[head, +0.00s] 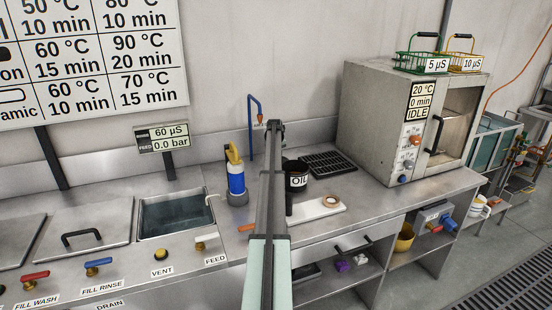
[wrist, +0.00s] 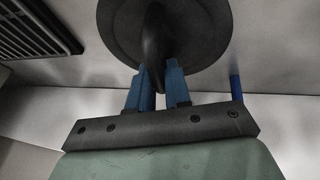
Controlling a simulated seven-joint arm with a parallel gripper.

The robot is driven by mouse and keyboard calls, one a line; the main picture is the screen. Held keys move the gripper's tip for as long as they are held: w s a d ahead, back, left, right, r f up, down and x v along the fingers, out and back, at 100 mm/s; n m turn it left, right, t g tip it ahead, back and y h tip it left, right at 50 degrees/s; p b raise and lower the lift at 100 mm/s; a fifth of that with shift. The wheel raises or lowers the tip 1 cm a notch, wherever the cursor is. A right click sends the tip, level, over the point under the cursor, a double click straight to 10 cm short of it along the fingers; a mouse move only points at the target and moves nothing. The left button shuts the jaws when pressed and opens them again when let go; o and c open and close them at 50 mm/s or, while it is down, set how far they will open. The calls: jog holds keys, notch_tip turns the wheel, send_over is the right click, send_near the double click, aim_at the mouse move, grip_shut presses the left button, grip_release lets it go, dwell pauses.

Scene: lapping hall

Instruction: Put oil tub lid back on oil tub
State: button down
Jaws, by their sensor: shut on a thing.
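The oil tub (head: 298,181) is a black pot with a white OIL label. It stands on the steel counter just right of my arm in the head view, and its left side is partly hidden. My gripper (wrist: 161,88) has blue fingers shut on the dark handle of the oil tub lid. The lid (wrist: 205,38) is a round black disc, cut off by the top of the wrist view. In the head view my arm hides the fingers, and I cannot make out the lid. The gap between lid and tub cannot be told.
A black drain grate (head: 328,163) lies behind the tub, and also shows in the wrist view (wrist: 40,30). A white board (head: 318,209) with a ring on it lies in front.

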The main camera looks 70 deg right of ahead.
jog(key=s+a+r, duration=0.1)
jog(key=s+r, duration=0.2)
jog(key=r, duration=0.5)
jog(key=s+r, duration=0.2)
jog(key=r, duration=0.6)
jog(key=s+a+r+m, duration=0.1)
jog(key=s+a+r, duration=0.4)
jog(key=s+a, duration=0.2)
jog(key=s+a+f+m+g, duration=0.1)
jog(key=s+a+m+g, duration=0.15)
jog(key=a, duration=0.25)
notch_tip(320, 180, down, 10)
jog(key=shift+s+m, duration=0.4)
jog(key=shift+m, duration=0.05)
jog(key=shift+a+f+t, duration=0.1)
jog(key=shift+f+t, duration=0.15)
jog(key=shift+f, duration=0.2)
jog(key=c, duration=1.1)
grip_release()
jog(key=shift+o, duration=0.2)
